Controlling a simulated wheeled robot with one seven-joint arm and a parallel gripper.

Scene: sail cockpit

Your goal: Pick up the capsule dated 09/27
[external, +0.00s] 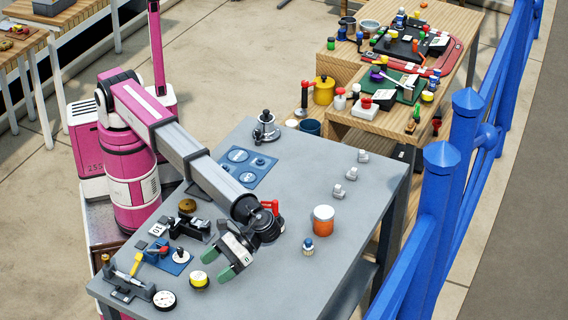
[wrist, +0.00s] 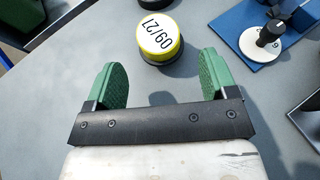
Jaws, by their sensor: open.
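The capsule dated 09/27 (wrist: 159,37) is a short round piece with a white top and a yellow and black side. It stands upright on the grey table, ahead of the fingertips and between their lines in the wrist view. In the external view the capsule (external: 199,280) is near the front of the table, left of my gripper (external: 226,261). My gripper is open and empty, with green finger pads, and it also shows in the wrist view (wrist: 161,78). The fingers are apart from the capsule.
A blue plate with a knobbed round piece (wrist: 264,42) lies right of the capsule. A dial gauge (external: 164,299) and a black clamp (external: 128,284) stand further left. An orange and white jar (external: 323,220) and a small blue-capped bottle (external: 308,246) stand right of my gripper.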

